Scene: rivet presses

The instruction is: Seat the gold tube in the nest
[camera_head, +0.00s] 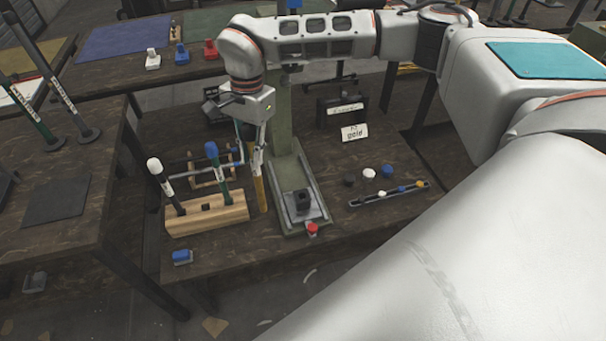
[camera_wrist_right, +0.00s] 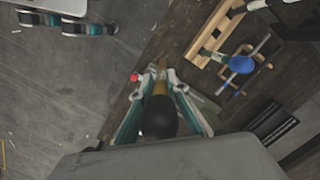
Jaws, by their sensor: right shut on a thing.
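The gold tube (camera_head: 261,192) hangs nearly upright below my right gripper (camera_head: 256,146), just right of the wooden block and left of the press. In the right wrist view my right gripper (camera_wrist_right: 160,82) is shut on the gold tube (camera_wrist_right: 160,88), with its black rounded end (camera_wrist_right: 158,116) toward the camera. The nest (camera_head: 303,201), a dark block with an opening, sits on the press base plate. The tube is apart from it, to its left. Whether the tube's lower end touches anything is unclear. My left gripper is not in view.
The wooden block (camera_head: 207,216) holds a white-capped tube (camera_head: 165,184) and a blue-capped tube (camera_head: 217,171). The press column (camera_head: 287,125) rises behind the nest. A red button (camera_head: 312,229) is in front. A card reading "gold" (camera_head: 354,132) and a parts tray (camera_head: 390,193) are to the right.

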